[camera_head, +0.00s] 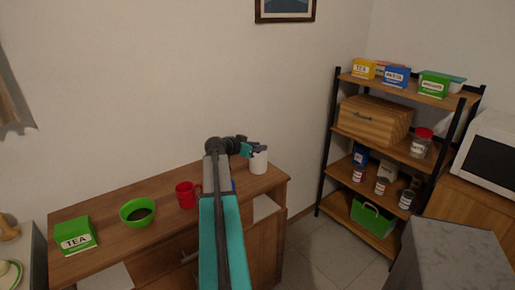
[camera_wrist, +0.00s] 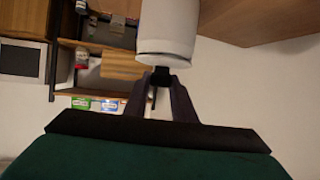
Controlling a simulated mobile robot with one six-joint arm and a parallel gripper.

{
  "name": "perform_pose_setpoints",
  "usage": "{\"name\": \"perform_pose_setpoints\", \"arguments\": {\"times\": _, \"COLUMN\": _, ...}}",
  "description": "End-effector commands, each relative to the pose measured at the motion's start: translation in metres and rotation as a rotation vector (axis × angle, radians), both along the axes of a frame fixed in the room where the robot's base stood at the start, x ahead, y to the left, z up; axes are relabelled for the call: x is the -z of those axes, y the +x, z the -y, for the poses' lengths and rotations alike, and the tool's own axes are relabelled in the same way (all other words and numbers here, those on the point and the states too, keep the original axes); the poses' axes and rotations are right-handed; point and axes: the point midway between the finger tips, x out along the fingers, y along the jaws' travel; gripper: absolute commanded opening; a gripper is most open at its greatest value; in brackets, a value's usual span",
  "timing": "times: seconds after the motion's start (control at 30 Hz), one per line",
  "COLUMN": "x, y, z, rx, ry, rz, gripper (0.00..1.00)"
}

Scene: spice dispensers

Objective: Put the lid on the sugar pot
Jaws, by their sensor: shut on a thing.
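The white sugar pot (camera_head: 258,164) stands at the right end of the wooden cabinet top. In the wrist view, which is upside down, the white pot (camera_wrist: 168,25) fills the upper middle. The white lid (camera_wrist: 163,59) is at the pot's mouth, in line with it, with a thin edge between them. I cannot tell whether it is fully seated. My gripper (camera_wrist: 159,88) is shut on the lid's dark knob (camera_wrist: 161,72). In the head view my gripper (camera_head: 250,150) is at the top of the pot, and the lid is mostly hidden there.
A red mug (camera_head: 186,195), a green bowl (camera_head: 138,212) with dark contents and a green tea box (camera_head: 76,236) stand left along the cabinet top (camera_head: 110,210). A shelf rack (camera_head: 405,148) with boxes and jars stands to the right, beside a microwave (camera_head: 492,150).

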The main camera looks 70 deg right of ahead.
Motion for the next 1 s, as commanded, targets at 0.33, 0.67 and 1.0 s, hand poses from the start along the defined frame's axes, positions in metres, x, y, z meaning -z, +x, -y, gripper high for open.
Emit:
{"name": "perform_pose_setpoints", "arguments": {"times": 0.33, "x": 0.0, "y": 0.0, "z": 0.0, "rx": 0.0, "ry": 0.0, "rz": 0.0, "gripper": 0.42}}
{"name": "perform_pose_setpoints", "arguments": {"times": 0.67, "x": 0.0, "y": 0.0, "z": -0.001, "rx": 0.0, "ry": 0.0, "rz": 0.0, "gripper": 0.45}}
{"name": "perform_pose_setpoints", "arguments": {"times": 1.0, "x": -0.008, "y": 0.008, "z": -0.021, "rx": -0.002, "ry": -0.001, "rz": 0.0, "gripper": 0.45}}
